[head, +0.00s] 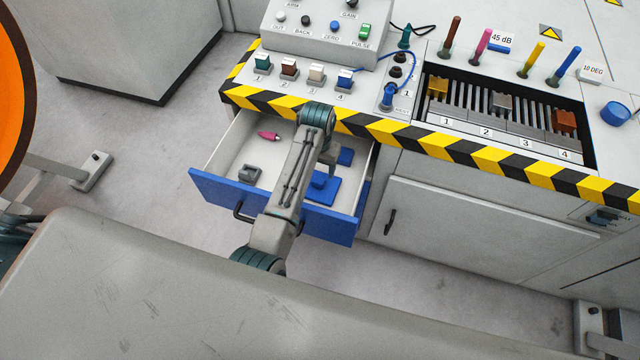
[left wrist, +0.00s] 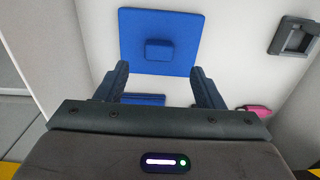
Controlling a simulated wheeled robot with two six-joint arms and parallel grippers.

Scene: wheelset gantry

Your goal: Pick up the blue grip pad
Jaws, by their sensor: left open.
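A blue square pad (head: 325,190) with a small raised block on top lies in the open drawer. The left wrist view shows this pad (left wrist: 160,25) whole, just beyond my fingertips. My left gripper (left wrist: 160,74) is open and empty, its two fingers spread over the drawer. In the head view my left arm reaches over the drawer and covers part of the pad. A second, smaller blue piece (head: 345,157) lies closer to the cabinet; it shows partly between my fingers in the left wrist view (left wrist: 143,99). My right gripper is not in view.
The drawer (head: 225,165) has white walls and a blue front. A pink piece (head: 268,135) and a grey piece (head: 249,174) lie in its left part. The striped counter edge (head: 400,131) overhangs the drawer's back, with switches and a slotted rack above.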

